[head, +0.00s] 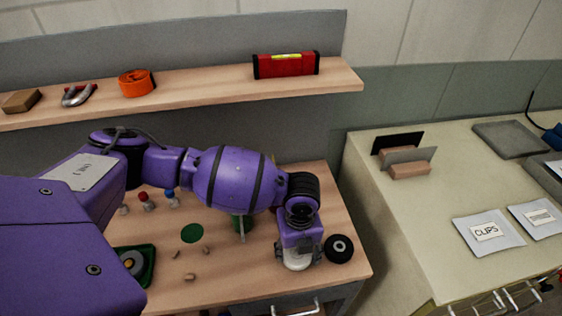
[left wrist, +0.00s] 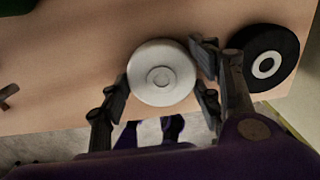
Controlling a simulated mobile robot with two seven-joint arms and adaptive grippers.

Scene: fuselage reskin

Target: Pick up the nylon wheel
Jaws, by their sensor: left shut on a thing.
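The nylon wheel (left wrist: 161,73) is a white disc with a raised round hub, seen in the left wrist view between my left gripper's fingers. In the head view the white wheel (head: 297,262) shows partly below my left gripper (head: 299,252), near the front right of the wooden bench. My left gripper (left wrist: 163,90) is shut on the nylon wheel, with dark fingers at its left and right sides. I cannot tell whether the wheel touches the bench. My right gripper is in neither view.
A black wheel with a pale hub (head: 339,248) lies close to the right of my left gripper. A green tray (head: 150,262) with a wheel in it is at the left. Small pegs and a green disc (head: 192,233) are on the bench. A shelf (head: 205,93) runs above the bench.

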